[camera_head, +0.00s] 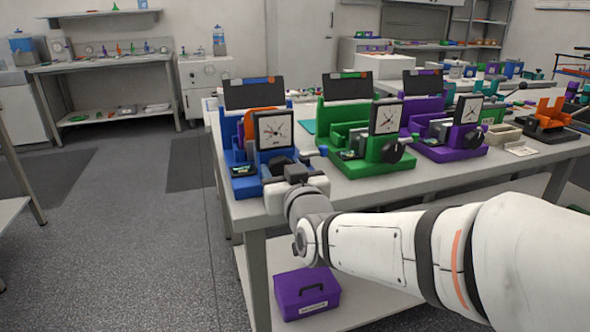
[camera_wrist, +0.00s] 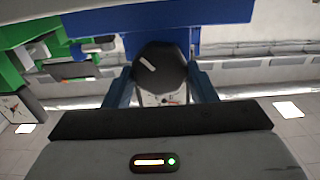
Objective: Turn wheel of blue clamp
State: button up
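The blue clamp (camera_head: 243,183) stands at the left front corner of the bench, with a square dial on its upright. Its dark wheel (camera_wrist: 160,72) faces me in the wrist view, with a small pale mark on its face. In the head view the wheel is mostly hidden behind my gripper (camera_head: 292,174). In the wrist view my gripper (camera_wrist: 161,86) has one finger on each side of the wheel, close to its rim. I cannot tell whether the fingers press on it or stand slightly apart.
A green clamp (camera_head: 345,170) and a purple clamp (camera_head: 452,155) stand to the right on the same bench (camera_head: 400,186). A purple case (camera_head: 306,293) sits on the shelf below. The floor (camera_head: 120,240) to the left is clear.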

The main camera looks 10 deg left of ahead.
jog(key=c, duration=0.5)
jog(key=m+b, duration=0.1)
jog(key=b, duration=0.1)
jog(key=shift+f+m+b, duration=0.25)
jog(key=shift+m+b, duration=0.1)
jog(key=shift+m, duration=0.05)
jog(key=shift+d+r+m+b, duration=0.1)
jog(key=shift+r+m+b, duration=0.1)
jog(key=shift+m+b, duration=0.35)
jog(key=o, duration=1)
jog(key=p+v, duration=0.1)
jog(key=v, duration=0.6)
jog(key=shift+s+d+p, duration=0.2)
jog(key=shift+s+p, duration=0.1)
jog(key=shift+s, duration=0.05)
